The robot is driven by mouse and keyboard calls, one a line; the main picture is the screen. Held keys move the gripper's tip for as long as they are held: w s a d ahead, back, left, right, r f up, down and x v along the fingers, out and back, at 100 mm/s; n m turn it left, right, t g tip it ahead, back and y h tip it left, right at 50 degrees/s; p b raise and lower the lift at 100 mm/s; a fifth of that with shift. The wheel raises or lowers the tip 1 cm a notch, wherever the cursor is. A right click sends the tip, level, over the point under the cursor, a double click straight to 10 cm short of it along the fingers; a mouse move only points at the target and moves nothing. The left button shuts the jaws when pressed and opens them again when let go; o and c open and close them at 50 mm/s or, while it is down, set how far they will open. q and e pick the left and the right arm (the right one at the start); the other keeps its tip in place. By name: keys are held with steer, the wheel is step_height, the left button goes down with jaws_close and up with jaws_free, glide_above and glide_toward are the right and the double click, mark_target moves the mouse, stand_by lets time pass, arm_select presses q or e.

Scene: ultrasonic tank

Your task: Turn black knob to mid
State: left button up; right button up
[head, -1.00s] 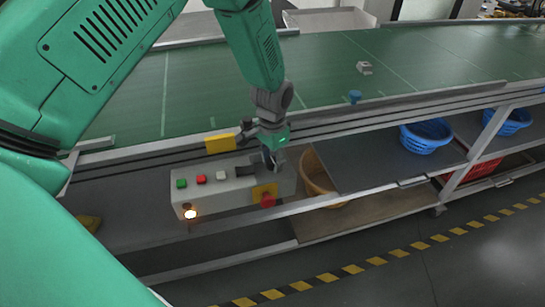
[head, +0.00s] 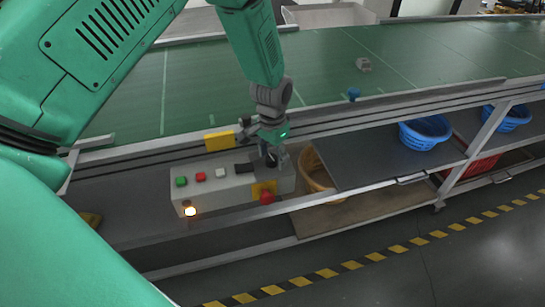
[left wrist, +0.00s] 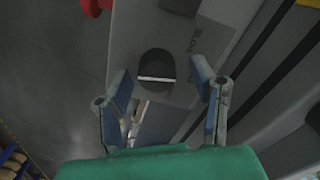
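The black knob (left wrist: 157,66) shows in the left wrist view as a round dark dial with a light bar across it. It sits on the top of a grey control box (head: 205,203). My left gripper (left wrist: 164,88) is open, with its two blue-padded fingers apart on either side of the knob's near edge and no contact visible. In the head view my left gripper (head: 271,158) is above the right end of the box and hides the knob. Lettering (left wrist: 190,38) is printed beside the knob. My right gripper is in neither view.
The box carries a green button (head: 181,182), a red button (head: 200,177), a white button (head: 220,173), a red emergency knob (head: 267,197) and a lit lamp (head: 190,211). A tan basket (head: 316,170) stands close to its right. A green conveyor (head: 200,90) runs behind.

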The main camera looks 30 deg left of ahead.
mark_target(272, 156)
arm_select(q)
steer(key=shift+s, duration=0.1)
steer(key=shift+r, duration=0.15)
step_height(272, 156, up, 12)
steer(key=shift+f, duration=0.25)
stand_by(0.3)
step_height(272, 156, down, 12)
steer(key=shift+s+n+b, duration=0.1)
steer(key=shift+n+b, duration=0.45)
steer(key=shift+n, duration=0.55)
